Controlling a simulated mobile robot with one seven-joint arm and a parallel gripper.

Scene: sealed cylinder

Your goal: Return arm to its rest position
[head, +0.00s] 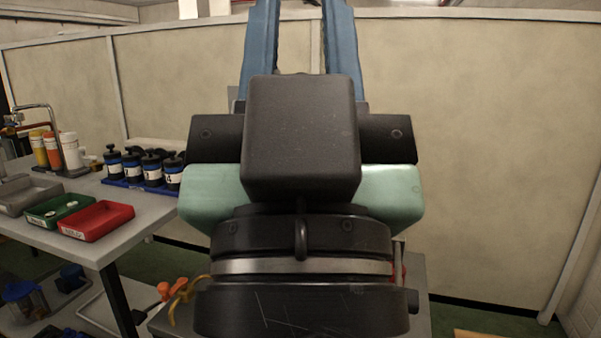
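My gripper (301,20) fills the middle of the head view, close to the camera. Its black body and pale green housing hide what lies behind them. Its two blue fingers point up and stand apart, with the beige wall showing between them. The fingertips run out of the top of the picture. No object shows between the visible parts of the fingers.
A grey table (125,232) at left holds a blue rack (125,183) of black-capped cylinders, a red tray (97,222), a green tray (52,213) and several bottles. A grey surface (417,290) shows behind my gripper. The beige partition (490,130) closes off the back.

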